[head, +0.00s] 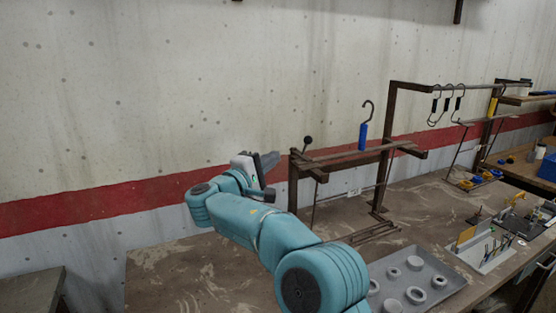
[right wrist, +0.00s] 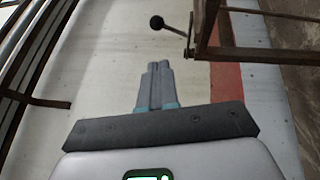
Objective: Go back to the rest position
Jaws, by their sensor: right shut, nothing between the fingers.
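My right arm reaches up from the bottom of the head view, and its gripper (head: 270,165) is in the air just left of the brown metal rack (head: 335,157). In the right wrist view the two grey fingers (right wrist: 158,70) are together and hold nothing. The rack's frame shows at the top right there (right wrist: 262,52), apart from the fingers. A lever with a black ball knob (head: 307,141) is at the rack's left end, close to the gripper; the knob is also in the right wrist view (right wrist: 157,22). My left gripper is not in view.
A blue-handled hook (head: 363,135) stands above the rack, and several black hooks (head: 447,104) hang on the rail to the right. A grey tray with round parts (head: 425,266) lies on the workbench (head: 165,272). The wall with a red stripe (head: 110,199) is behind.

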